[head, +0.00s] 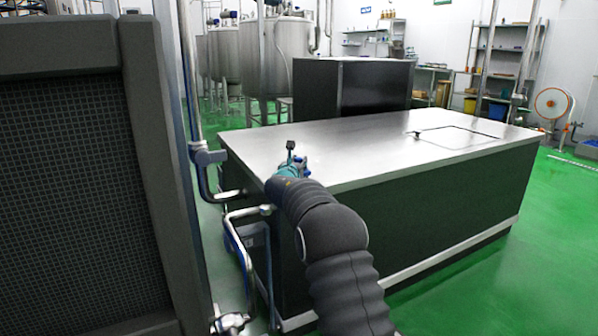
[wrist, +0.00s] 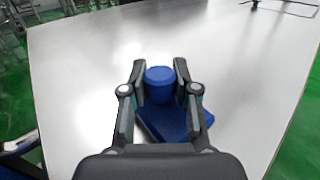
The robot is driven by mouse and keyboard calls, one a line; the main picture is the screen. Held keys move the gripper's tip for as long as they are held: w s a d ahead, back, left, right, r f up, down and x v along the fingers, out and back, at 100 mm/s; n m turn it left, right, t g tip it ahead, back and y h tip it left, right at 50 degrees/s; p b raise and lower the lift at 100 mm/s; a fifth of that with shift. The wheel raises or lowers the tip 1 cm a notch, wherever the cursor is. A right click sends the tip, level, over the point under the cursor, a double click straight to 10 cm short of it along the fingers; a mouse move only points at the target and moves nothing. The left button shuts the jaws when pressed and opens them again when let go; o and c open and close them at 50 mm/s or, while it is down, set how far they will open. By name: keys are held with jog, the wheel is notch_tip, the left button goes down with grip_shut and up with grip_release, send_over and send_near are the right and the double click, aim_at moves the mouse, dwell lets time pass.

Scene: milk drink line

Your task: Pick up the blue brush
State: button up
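The blue brush (wrist: 178,122) shows in the wrist view as a round upright block joined to a flat, angled blue part toward the lower right. My gripper (wrist: 160,75) has one finger on each side of the round block, and the block fills the space between them. I cannot tell whether the brush rests on the table or is slightly lifted. In the head view my gripper (head: 291,156) is at the near left edge of the metal table, with a little blue (head: 303,166) beside it; most of the brush is hidden there.
The metal table top (head: 360,145) is mostly bare. A dark framed panel (head: 80,180) and pipes (head: 206,157) stand close on the left.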

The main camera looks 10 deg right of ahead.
grip_shut()
jog(key=shift+r, duration=0.1)
